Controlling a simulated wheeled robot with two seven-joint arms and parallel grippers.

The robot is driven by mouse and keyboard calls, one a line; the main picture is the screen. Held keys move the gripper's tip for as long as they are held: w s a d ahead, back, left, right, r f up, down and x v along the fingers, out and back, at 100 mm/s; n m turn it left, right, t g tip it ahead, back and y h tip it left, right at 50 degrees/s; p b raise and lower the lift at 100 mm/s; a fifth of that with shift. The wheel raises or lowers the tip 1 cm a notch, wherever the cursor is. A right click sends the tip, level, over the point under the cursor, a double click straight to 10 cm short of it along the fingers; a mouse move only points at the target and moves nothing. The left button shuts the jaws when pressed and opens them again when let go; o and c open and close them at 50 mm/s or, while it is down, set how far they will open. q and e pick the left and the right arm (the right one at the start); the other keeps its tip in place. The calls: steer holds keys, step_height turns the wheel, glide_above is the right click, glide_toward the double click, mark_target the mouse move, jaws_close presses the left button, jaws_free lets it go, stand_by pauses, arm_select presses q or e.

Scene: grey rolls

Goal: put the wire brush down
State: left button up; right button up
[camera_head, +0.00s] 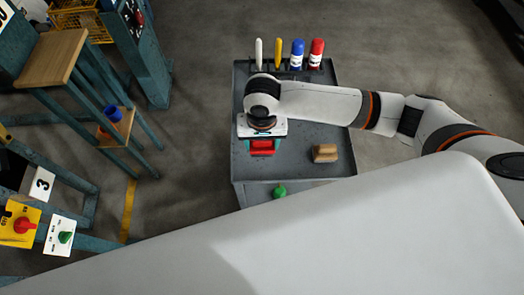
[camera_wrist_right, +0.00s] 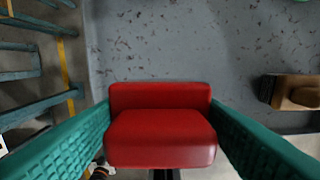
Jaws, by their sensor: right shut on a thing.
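My right gripper (camera_head: 262,146) hangs over the left part of the grey cart top (camera_head: 310,108). Its teal fingers are shut on a red, block-shaped thing, which I take to be the wire brush (camera_head: 262,146). In the right wrist view the red brush (camera_wrist_right: 161,137) sits between the two teal fingers, one against each side. No bristles show. I cannot tell whether it touches the cart top or hangs just above it. My left gripper is not in view.
A green thing (camera_head: 280,191) is near the front.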

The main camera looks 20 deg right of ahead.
mark_target(262, 148)
steer(key=shift+f, duration=0.45)
step_height(262, 148, down, 3)
steer(key=shift+r, duration=0.2)
steer(key=shift+f+p, duration=0.7)
steer(key=shift+p, duration=0.15)
steer(key=shift+f, duration=0.2)
steer(key=o, duration=0.9)
steer(key=shift+f, duration=0.15)
steer(key=shift+o, duration=0.2)
